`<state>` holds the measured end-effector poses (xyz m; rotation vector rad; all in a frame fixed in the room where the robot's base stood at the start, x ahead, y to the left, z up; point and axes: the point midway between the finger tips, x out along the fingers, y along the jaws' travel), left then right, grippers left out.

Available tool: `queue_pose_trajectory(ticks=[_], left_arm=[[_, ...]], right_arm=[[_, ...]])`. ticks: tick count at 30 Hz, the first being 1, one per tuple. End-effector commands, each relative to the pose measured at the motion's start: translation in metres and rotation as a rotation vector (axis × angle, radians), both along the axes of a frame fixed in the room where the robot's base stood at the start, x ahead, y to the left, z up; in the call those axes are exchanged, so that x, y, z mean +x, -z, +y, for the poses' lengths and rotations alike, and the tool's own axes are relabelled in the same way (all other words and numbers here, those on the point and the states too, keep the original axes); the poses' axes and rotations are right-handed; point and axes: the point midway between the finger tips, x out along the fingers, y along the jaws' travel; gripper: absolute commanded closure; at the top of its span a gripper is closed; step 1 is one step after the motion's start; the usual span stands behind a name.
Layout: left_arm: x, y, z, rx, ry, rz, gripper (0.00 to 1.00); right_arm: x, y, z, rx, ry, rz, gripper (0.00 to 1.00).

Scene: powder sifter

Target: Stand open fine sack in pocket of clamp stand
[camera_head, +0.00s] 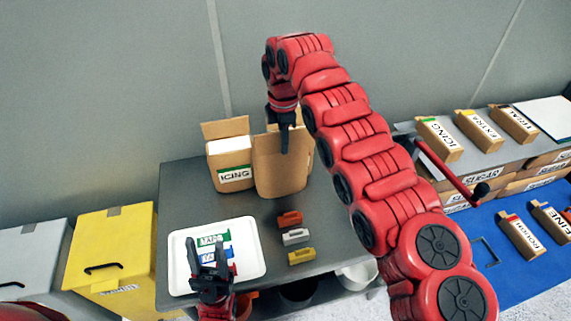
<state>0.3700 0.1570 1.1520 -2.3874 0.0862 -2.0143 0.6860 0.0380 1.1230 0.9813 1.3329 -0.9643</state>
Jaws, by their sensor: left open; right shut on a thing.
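An open brown sack (281,176) with its top flap up stands upright at the back of the dark grey table. No label shows on its near face, so I cannot tell its grade. My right gripper (284,142) points down at its top edge and is shut on it. My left gripper (209,266) is open and empty over the white tray at the front left. A red lever (445,170) with a black knob, possibly part of the clamp stand, shows right of my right arm. That arm hides what lies behind it, and I cannot make out the pocket.
An open sack marked ICING (230,177) stands close left of the brown sack. The white tray (256,268) holds coloured labels. Orange, white and yellow clips (301,257) lie beside it. Several sacks lie at right, one marked FINE (551,222) on a blue surface (500,290). A yellow bin (110,250) stands left.

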Motion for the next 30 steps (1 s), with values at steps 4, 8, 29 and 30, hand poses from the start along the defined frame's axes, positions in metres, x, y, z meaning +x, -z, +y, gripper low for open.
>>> queue_pose_trajectory(ticks=[4,8,29,30], left_arm=[[0.0,-0.01,0.0,0.0,0.0,0.0,0.5],[0.0,-0.02,0.0,0.0,0.0,0.0,0.5],[0.0,-0.041,0.0,0.0,0.0,0.0,0.5],[0.0,-0.041,0.0,0.0,0.0,0.0,0.5]], right_arm=[[0.0,0.014,0.001,0.005,0.001,-0.002,1.0],[0.0,0.035,0.001,0.004,0.001,-0.001,1.0],[0.001,0.089,0.001,0.003,0.001,-0.005,1.0],[0.001,0.089,0.001,0.003,0.001,-0.005,1.0]])
